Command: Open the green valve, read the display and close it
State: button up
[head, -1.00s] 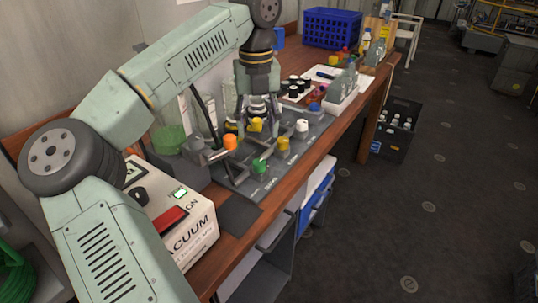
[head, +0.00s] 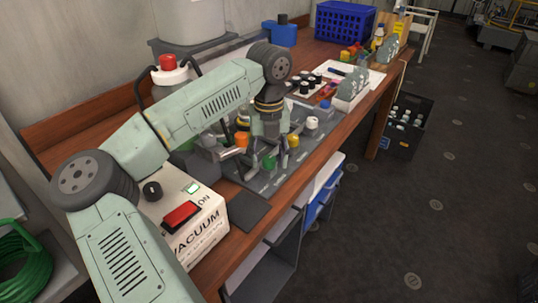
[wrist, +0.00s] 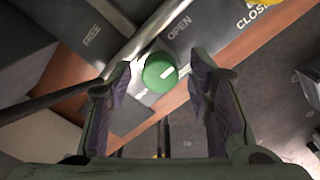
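The green valve (head: 268,163) is on the grey manifold panel (head: 256,184) on the bench. In the wrist view its round green knob (wrist: 160,72) with a white mark lies between my two fingertips. My gripper (wrist: 161,80) is open, with a finger on each side of the knob and gaps showing. I cannot tell how far above the knob the fingers are. OPEN, CLOSE and FREE are printed on the panel. The white VACUUM box (head: 200,215) has a small lit green-white display (head: 192,188), too small to read. My arm hides part of the box top.
Yellow (head: 293,141) and orange (head: 241,139) knobs and a white cap (head: 312,122) stand close to my gripper. A red switch (head: 181,214) is on the box. A white rack with bottles (head: 351,92) is farther right. A dark mat (head: 241,208) lies before the panel.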

grip_shut()
dwell(0.4)
jog(key=shift+m+b, duration=0.3)
jog(key=m+b, duration=0.2)
jog(key=m, duration=0.1)
jog(key=shift+f, duration=0.15)
jog(key=m+b, duration=0.2)
jog(key=m, duration=0.7)
jog(key=shift+m+b, duration=0.3)
jog(key=shift+b, duration=0.05)
jog(key=m, duration=0.4)
jog(key=shift+m, duration=0.3)
